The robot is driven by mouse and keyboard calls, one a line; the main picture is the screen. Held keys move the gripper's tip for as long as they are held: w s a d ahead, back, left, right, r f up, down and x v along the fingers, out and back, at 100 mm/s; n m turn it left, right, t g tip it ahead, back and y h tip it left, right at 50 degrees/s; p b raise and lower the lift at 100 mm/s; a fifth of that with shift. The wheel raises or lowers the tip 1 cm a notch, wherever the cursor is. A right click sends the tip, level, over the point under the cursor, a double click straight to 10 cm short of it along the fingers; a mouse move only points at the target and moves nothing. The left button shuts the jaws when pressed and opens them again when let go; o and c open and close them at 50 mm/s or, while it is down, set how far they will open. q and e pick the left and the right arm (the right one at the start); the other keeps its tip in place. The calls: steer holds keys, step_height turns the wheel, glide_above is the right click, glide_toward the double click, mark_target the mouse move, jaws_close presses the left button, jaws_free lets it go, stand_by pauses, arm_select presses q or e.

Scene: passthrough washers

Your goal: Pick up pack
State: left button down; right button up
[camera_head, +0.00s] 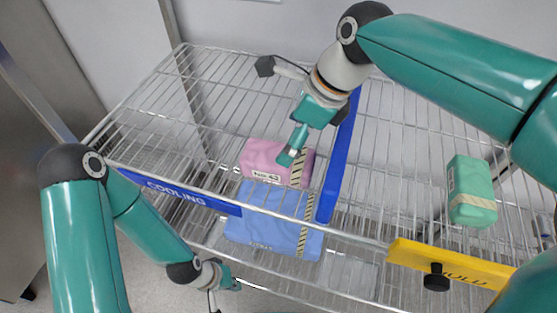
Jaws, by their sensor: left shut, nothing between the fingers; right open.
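A pink pack (263,164) with a white label and a striped band lies on the wire shelf (215,134), left of a blue bar. A larger blue pack (268,216) with a striped band shows lower and nearer, partly behind the shelf's front edge. A green pack (471,185) with a pale band is at the right. My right gripper (293,148) is open, its visible fingertip over the pink pack; I cannot tell whether it touches. My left gripper (229,281) is shut and empty, low in front of the rack.
A blue bar (340,160) runs front to back across the shelf. A blue COOLING strip (180,193) and a yellow sign (450,264) with a black knob (436,279) line the front edge. The shelf's left part is bare.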

mark_target(257, 161)
steer(key=x, duration=0.4)
steer(key=shift+s+a+f, duration=0.2)
steer(key=shift+s, duration=0.15)
steer(key=shift+a+f, duration=0.2)
steer(key=shift+f, duration=0.3)
steer(key=shift+r, duration=0.1)
steer(key=c, duration=1.4)
